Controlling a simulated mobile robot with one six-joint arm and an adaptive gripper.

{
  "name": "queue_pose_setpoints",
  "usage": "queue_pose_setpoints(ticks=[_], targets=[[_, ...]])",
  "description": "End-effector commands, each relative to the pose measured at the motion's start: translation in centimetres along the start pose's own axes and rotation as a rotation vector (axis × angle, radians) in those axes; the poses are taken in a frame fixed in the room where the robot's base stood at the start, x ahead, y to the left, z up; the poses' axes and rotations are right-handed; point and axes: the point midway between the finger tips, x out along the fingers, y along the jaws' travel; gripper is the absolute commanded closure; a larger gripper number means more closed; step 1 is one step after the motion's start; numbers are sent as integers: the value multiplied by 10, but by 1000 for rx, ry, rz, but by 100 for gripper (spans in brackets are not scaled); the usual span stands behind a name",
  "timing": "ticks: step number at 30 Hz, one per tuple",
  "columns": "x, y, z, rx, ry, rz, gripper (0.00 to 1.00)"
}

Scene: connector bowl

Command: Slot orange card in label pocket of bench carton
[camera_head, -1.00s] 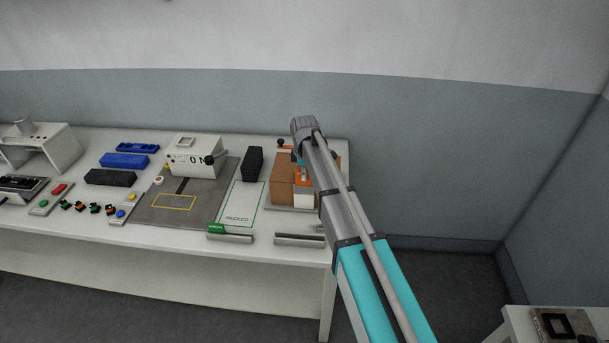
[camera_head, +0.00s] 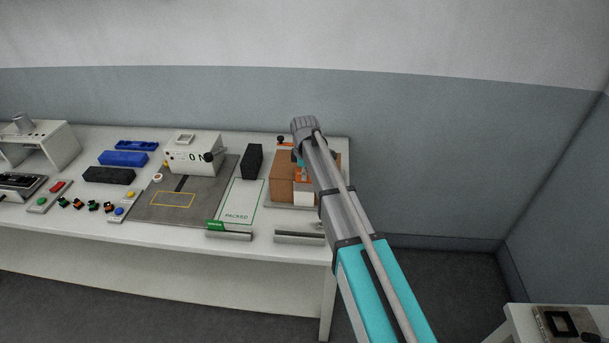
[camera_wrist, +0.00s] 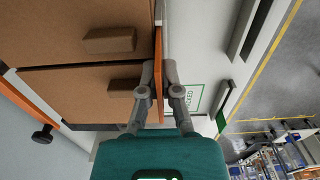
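The orange card (camera_wrist: 158,75) shows almost edge-on in the wrist view, between the two fingers of my gripper (camera_wrist: 160,72), which look closed on it. The card stands along the face of the brown bench carton (camera_wrist: 75,45). A pale edge at the card's far end (camera_wrist: 159,14) may be the label pocket; I cannot tell whether the card is inside it. In the head view the carton (camera_head: 283,182) stands at the bench's right end, with a white patch (camera_head: 303,198) on its front below some orange. My arm hides part of the carton and my fingertips there.
An orange bar with a black knob (camera_wrist: 42,134) lies beside the carton. Left of the carton are a black block (camera_head: 252,161), the green-outlined PACKED area (camera_head: 238,205) and a white machine (camera_head: 192,157). A metal rail (camera_head: 298,238) lies in front.

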Motion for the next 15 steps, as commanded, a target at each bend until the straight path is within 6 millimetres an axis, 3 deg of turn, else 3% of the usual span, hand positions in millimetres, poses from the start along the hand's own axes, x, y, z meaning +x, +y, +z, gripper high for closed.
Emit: queue_pose_setpoints(ticks=[15], targets=[[8,0,0,0,0,0,100]])
